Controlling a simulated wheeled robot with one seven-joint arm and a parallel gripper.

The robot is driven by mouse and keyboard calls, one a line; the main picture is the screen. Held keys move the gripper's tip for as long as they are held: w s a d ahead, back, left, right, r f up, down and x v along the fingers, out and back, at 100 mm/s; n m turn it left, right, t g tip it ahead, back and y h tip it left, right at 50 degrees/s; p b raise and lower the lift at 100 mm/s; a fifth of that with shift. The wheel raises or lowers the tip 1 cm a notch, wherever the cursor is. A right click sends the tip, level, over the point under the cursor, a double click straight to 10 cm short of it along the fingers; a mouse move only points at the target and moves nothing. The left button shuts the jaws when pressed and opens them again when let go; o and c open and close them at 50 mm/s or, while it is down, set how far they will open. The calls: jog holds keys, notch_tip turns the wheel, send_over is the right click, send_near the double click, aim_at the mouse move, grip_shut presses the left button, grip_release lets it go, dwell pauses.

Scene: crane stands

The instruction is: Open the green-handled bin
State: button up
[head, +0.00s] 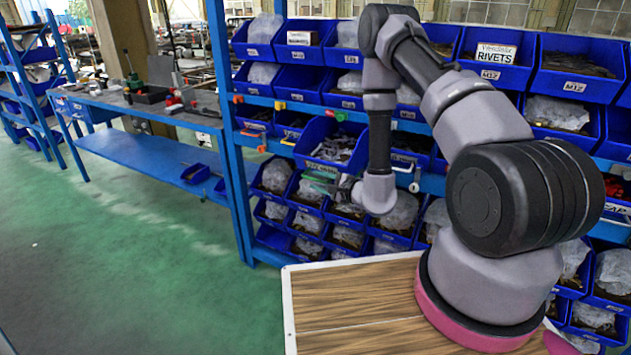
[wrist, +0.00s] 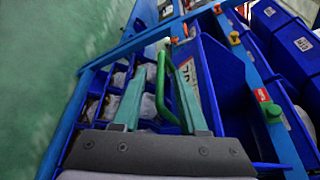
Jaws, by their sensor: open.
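The green handle (wrist: 161,88) is a bent loop in the wrist view, on the front side of a blue bin (wrist: 222,85) with a white label. In the head view this blue bin (head: 330,146) holds dark parts and juts out further than its neighbours. My gripper (head: 318,184) is at the bin's lower front in the head view. In the wrist view my gripper (wrist: 159,78) is open, with its teal fingers on either side of the handle. I cannot tell whether they touch it. The handle is hard to make out in the head view.
The blue rack carries rows of other blue bins (head: 275,178) below and above. Small coloured handles, such as an orange one (head: 238,98), sit along its rails. A blue workbench (head: 150,105) stands to the left. The green floor (head: 120,240) in front is clear.

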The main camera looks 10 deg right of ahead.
jog(key=v, duration=0.9)
